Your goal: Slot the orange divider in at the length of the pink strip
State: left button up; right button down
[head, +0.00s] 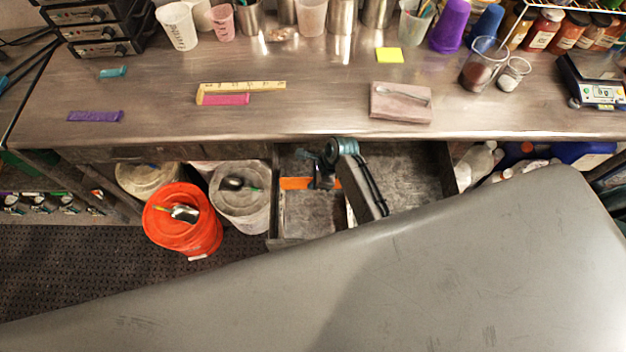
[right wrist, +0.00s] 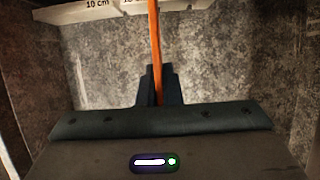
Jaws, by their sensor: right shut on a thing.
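The pink strip (head: 225,99) lies on the steel bench beside a yellow ruler (head: 262,87), with their left ends about level. The orange divider (head: 296,183) is inside the open drawer (head: 273,212) below the bench edge. My right gripper (head: 322,181) reaches down into the drawer and is shut on the divider. In the right wrist view the divider (right wrist: 154,45) stands as a thin edge between the fingers (right wrist: 159,88), running toward a pale scale (right wrist: 100,10) marked 10 cm. Whether the divider sits in a slot cannot be told. My left gripper is not in view.
A purple strip (head: 95,116) and a teal piece (head: 113,72) lie at the bench's left. A pink-grey slab (head: 402,104) with a spoon lies right of the ruler. An orange bucket (head: 180,225) and pale buckets stand left of the drawer. Cups line the bench's back.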

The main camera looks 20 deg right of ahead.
jog(key=shift+p, duration=0.35)
jog(key=shift+f+b, duration=1.45)
jog(key=shift+f, duration=1.55)
jog(key=c, duration=1.5)
grip_release()
jog(key=b+v, duration=0.1)
jog(key=v, duration=0.8)
jog(key=shift+d+r, duration=0.1)
jog(key=shift+d, duration=0.1)
jog(key=shift+s+d+r+b, duration=0.1)
jog(key=shift+r+b, duration=0.05)
jog(key=shift+r, duration=0.2)
jog(key=shift+s+d+r+b, duration=0.1)
jog(key=shift+r+b, duration=0.05)
jog(key=shift+r, duration=0.15)
